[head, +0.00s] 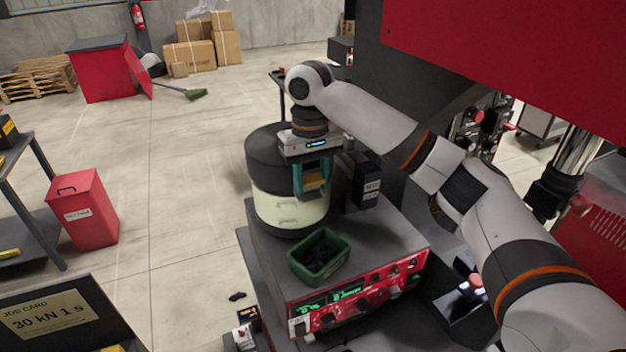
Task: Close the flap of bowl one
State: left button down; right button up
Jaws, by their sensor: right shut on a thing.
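Bowl one appears to be the round feeder with a dark top (268,150) and a pale cream drum (285,212), standing upright on the grey machine top. My right gripper (312,192) points down at the right front of this feeder, close against it. Its fingers are shut on a small part, which looks like the flap; the fingers and wrist hide most of it. I cannot tell the flap's exact angle. My left gripper is not in view.
A green bin (319,256) of dark parts stands in front of the feeder, above a red control panel (360,300). A dark labelled box (366,185) stands close to the right of the gripper. A red housing (520,60) overhangs the right side. Floor to the left is mostly clear.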

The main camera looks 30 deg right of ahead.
aim_at(308, 170)
jog(key=shift+f+g, duration=0.4)
jog(key=o, duration=0.8)
jog(key=shift+o, duration=0.9)
jog(key=shift+w, duration=0.2)
jog(key=shift+r, duration=0.1)
notch_tip(308, 170, up, 12)
jog(key=w, duration=0.1)
jog(key=shift+w, duration=0.15)
jog(key=shift+d, duration=0.1)
